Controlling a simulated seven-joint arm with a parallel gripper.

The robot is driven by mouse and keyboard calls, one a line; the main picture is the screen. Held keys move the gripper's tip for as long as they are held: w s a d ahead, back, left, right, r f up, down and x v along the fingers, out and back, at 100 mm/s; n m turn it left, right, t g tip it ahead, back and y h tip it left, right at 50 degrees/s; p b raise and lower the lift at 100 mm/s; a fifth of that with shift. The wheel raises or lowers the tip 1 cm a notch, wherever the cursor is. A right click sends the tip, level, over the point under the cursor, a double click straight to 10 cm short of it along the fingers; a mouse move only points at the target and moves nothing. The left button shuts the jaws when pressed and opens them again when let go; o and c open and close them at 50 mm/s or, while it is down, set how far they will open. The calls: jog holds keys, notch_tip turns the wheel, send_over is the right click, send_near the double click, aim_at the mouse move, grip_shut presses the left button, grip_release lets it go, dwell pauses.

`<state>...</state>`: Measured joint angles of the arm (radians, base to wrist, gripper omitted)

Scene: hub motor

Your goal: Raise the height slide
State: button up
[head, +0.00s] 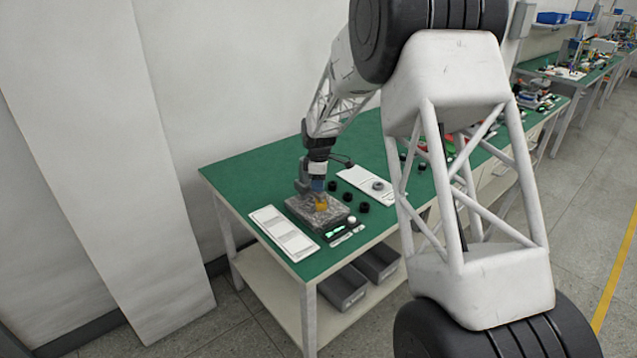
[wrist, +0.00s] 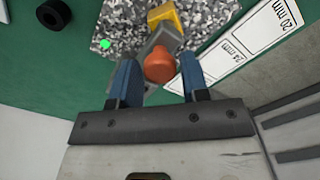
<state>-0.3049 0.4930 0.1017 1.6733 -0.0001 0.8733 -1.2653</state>
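A speckled grey granite block (head: 306,214) lies on the green table under my gripper (head: 317,186). In the wrist view the granite (wrist: 118,22) carries a bright green dot. A grey part with a rounded orange knob (wrist: 158,66) and a yellow piece (wrist: 165,15) stands over it; I take this to be the height slide. The yellow piece (head: 321,204) also shows in the head view. My gripper (wrist: 160,75) has its blue fingers apart, one on each side of the orange knob in the picture. Gaps show on both sides, and the knob's depth between the fingers is unclear.
A white panel (head: 283,233) lies left of the granite; its 20 mm and 24 mm labels show in the wrist view (wrist: 245,45). Several black rings (head: 348,197) and a white plate (head: 357,180) lie to the right. A small lit device (head: 334,233) sits in front.

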grip_shut()
jog(key=shift+r, duration=1.5)
jog(key=shift+o, duration=1.9)
grip_release()
notch_tip(320, 180, up, 8)
jog(key=shift+f, duration=0.1)
